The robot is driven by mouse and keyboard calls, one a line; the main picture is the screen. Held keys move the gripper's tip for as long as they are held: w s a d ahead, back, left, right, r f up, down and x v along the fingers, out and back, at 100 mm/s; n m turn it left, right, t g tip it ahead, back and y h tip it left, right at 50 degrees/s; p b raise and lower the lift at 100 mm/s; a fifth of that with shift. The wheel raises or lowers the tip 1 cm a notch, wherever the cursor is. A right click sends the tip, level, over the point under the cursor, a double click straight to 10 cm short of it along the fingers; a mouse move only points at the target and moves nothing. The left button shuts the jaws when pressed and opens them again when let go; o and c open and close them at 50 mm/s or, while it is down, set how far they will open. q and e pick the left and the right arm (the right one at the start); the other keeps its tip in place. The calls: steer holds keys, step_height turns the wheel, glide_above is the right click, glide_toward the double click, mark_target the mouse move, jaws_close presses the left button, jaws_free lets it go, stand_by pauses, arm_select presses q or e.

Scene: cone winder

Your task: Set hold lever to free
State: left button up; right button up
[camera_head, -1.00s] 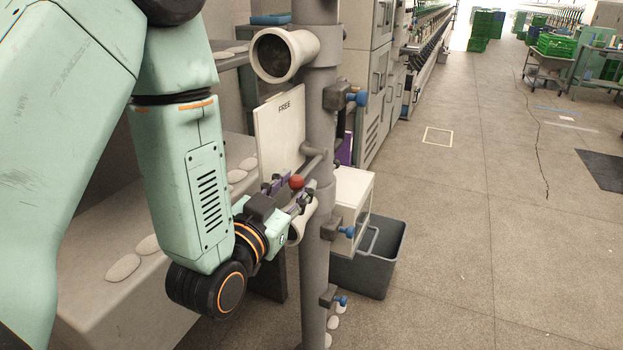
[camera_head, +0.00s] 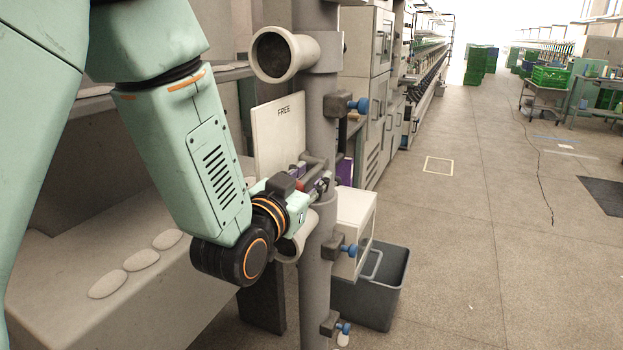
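A pale panel marked FREE (camera_head: 279,138) stands upright on the left side of a grey column (camera_head: 318,110). The hold lever's grey bar (camera_head: 313,159) shows at the column, just right of the panel's lower edge. My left gripper (camera_head: 319,184) is at the lever, in front of the column and below the FREE lettering. Its fingers are small and overlap the lever, so I cannot tell whether they are open or shut. The lever's red knob is mostly hidden by the gripper. My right gripper is out of view.
Clamps with blue knobs (camera_head: 358,105) stick out from the column's right side. A pale tube mouth (camera_head: 272,55) is above the panel. A white box (camera_head: 352,222) and a dark grey bin (camera_head: 372,290) stand at right. The floor farther right is open.

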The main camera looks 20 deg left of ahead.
arm_select(q)
steer(key=shift+w+a, duration=0.1)
steer(key=shift+w, duration=0.45)
jaws_close()
stand_by(0.5)
